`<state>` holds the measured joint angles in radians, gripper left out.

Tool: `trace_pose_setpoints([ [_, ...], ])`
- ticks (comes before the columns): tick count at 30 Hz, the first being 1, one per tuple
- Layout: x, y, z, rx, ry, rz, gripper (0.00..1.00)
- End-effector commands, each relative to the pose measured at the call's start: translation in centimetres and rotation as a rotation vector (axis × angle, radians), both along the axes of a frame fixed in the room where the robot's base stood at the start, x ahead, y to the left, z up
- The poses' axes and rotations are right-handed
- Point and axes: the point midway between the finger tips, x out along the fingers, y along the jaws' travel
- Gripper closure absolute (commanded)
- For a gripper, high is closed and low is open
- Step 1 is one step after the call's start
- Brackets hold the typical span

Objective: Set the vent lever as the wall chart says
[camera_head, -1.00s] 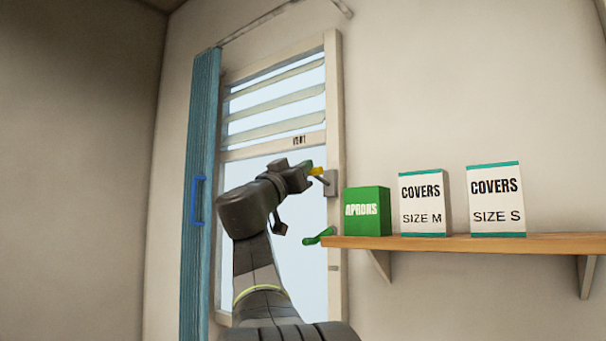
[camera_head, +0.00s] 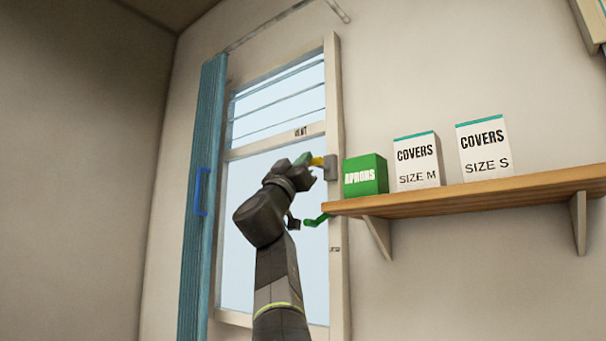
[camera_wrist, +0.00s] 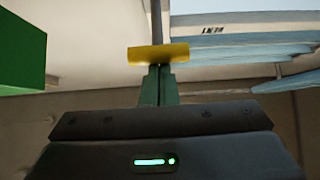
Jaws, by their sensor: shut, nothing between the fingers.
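The vent lever's yellow grip (camera_head: 318,161) is beside a grey bracket (camera_head: 331,168) on the window's right frame. My gripper (camera_head: 304,160) is shut and empty, with its green fingertips close to the left of the yellow grip. In the wrist view the shut fingers (camera_wrist: 158,82) point at the yellow grip (camera_wrist: 158,54), with a grey rod beyond it; I cannot tell whether they touch. The vent slats (camera_head: 277,102) above the VENT label (camera_head: 300,132) look thin, nearly edge-on. No readable wall chart is in view.
A wooden shelf (camera_head: 470,199) right of the window holds a green aprons box (camera_head: 365,176) and two white covers boxes. A green handle (camera_head: 316,221) sits below the lever. A blue curtain (camera_head: 203,190) hangs at left. A partly cut-off board (camera_head: 591,22) is top right.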

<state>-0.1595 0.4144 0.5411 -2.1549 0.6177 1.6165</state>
Motion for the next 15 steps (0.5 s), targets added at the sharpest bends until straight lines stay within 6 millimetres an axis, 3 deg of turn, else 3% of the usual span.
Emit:
trace_pose_setpoints([
  [1,0.1,0.0,-0.9,0.003,0.0,0.003,1.0],
  [15,0.5,-0.2,-2.4,0.003,0.002,0.001,1.0],
])
